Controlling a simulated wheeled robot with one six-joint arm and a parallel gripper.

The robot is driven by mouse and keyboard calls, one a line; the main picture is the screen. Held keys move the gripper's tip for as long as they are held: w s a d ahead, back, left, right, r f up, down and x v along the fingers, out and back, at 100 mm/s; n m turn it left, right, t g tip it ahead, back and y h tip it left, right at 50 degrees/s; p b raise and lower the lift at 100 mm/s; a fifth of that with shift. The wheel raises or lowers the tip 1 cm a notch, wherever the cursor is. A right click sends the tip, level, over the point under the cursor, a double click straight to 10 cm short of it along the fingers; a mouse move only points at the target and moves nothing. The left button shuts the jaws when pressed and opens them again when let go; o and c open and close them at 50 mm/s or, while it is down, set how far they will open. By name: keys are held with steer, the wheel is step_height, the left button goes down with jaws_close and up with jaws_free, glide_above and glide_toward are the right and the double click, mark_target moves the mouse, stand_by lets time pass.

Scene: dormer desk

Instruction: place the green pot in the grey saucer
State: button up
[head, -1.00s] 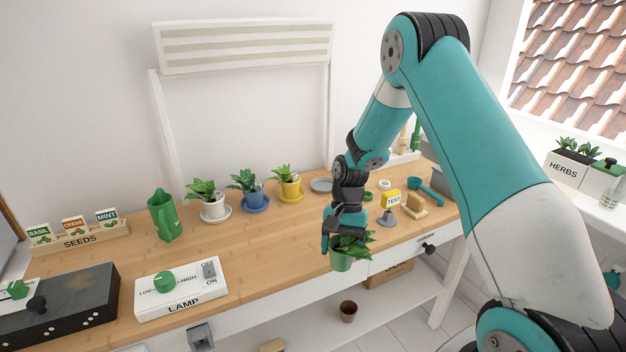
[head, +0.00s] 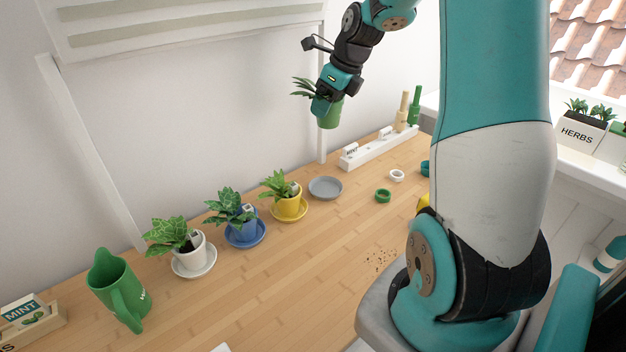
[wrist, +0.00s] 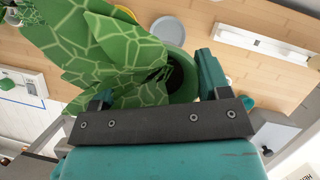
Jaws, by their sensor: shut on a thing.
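The green pot (head: 329,116) with a leafy plant is held in the air above the back of the desk. My gripper (head: 324,98) is shut on it, and the pot looks slightly tilted. In the wrist view the plant's leaves (wrist: 100,60) fill much of the left, and the green pot (wrist: 176,62) shows between the fingers. The grey saucer (head: 326,188) lies empty on the desk below the pot, right of the yellow pot. The saucer also shows in the wrist view (wrist: 170,28), partly behind the pot's rim.
A white pot (head: 190,250), a blue pot (head: 243,232) and a yellow pot (head: 289,206) stand on matching saucers in a row. A green watering can (head: 122,290) is at left. A white rack (head: 378,148), a green ring (head: 383,195) and a white ring (head: 397,175) are at right.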

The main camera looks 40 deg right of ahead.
step_height(320, 180, down, 20)
steer(key=shift+r+b, duration=0.2)
steer(key=shift+b, duration=0.25)
steer(key=shift+f, duration=0.15)
steer(key=o, duration=1)
